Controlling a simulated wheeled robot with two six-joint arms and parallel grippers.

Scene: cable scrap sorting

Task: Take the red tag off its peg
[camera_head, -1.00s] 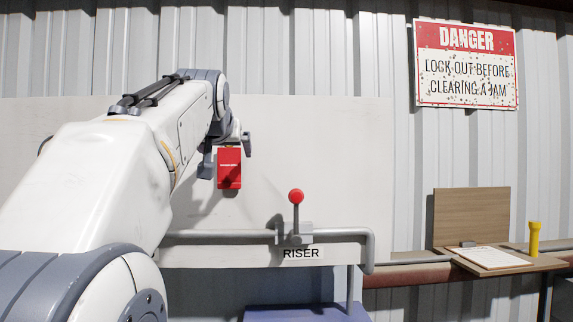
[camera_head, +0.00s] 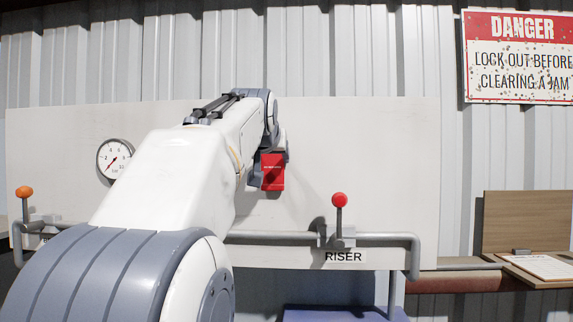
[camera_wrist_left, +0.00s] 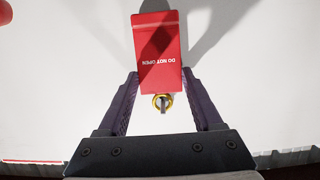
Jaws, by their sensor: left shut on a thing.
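The red tag (camera_head: 273,179) hangs flat in front of the white panel, up and left of the red-knobbed lever. My left gripper (camera_head: 268,161) is at the tag, its fingers on either side. In the left wrist view the tag (camera_wrist_left: 158,35) reads "DO NOT OPEN" upside down, and my left gripper (camera_wrist_left: 160,76) is shut on its side edges near the ring end. A brass ring (camera_wrist_left: 157,102) at that end lies between the fingers, with a small grey peg end (camera_wrist_left: 163,109) seen at it. My right gripper is not in view.
The white panel (camera_head: 370,150) carries a grey pipe (camera_head: 280,236), a red-knobbed lever (camera_head: 340,201) above the RISER label, a gauge (camera_head: 115,158) and an orange-knobbed lever (camera_head: 24,192). A shelf with a clipboard (camera_head: 540,266) is at right. The panel right of the tag is clear.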

